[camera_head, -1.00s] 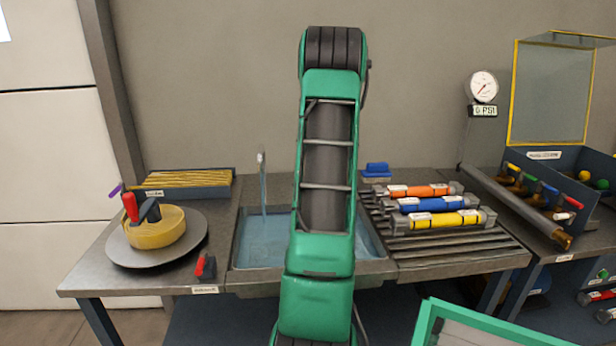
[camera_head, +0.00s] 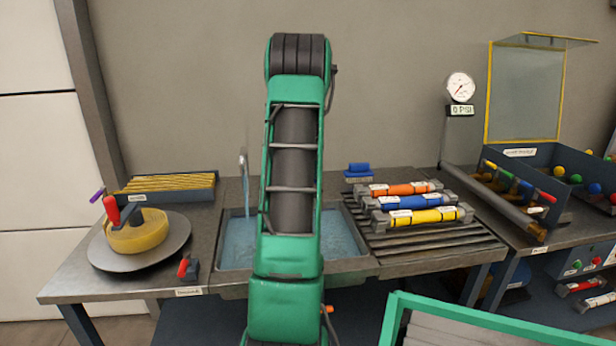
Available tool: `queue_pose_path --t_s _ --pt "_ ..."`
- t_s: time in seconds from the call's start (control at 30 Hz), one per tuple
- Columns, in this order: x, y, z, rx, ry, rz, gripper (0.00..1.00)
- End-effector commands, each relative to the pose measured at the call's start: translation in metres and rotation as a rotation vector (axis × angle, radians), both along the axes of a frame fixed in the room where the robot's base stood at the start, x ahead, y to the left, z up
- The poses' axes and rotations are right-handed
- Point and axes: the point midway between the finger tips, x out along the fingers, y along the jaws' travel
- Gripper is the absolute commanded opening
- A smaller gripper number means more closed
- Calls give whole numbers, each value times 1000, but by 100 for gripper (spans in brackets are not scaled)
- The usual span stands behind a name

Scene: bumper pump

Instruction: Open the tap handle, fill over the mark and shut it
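The tap (camera_head: 243,157) is a thin grey spout at the back left of the sink (camera_head: 222,268). A pale blue stream (camera_head: 246,190) runs down from it into the sink, which holds blue water (camera_head: 342,238). No fill mark can be made out. My green arm stands upright in front of the sink and covers its middle. My gripper does not show, so its state and anything in it are hidden.
Left of the sink are a round plate (camera_head: 105,255) with a yellow coil (camera_head: 139,237) and a tray of yellow rods (camera_head: 168,196). Right are orange (camera_head: 402,188), blue (camera_head: 410,202) and yellow (camera_head: 424,216) tubes on a slatted rack (camera_head: 435,242). A gauge (camera_head: 460,87) stands behind.

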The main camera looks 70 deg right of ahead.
Motion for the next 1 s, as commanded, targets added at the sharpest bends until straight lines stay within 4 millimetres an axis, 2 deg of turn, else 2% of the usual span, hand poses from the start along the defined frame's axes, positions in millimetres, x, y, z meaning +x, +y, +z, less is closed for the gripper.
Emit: queue_pose_path --t_s 0.13,0.27,0.6,0.7,0.83,1.0 --pt "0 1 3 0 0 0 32" --pt "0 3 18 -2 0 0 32" --pt "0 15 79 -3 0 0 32" --pt "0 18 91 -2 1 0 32" --pt "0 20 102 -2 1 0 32" --pt "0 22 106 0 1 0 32"
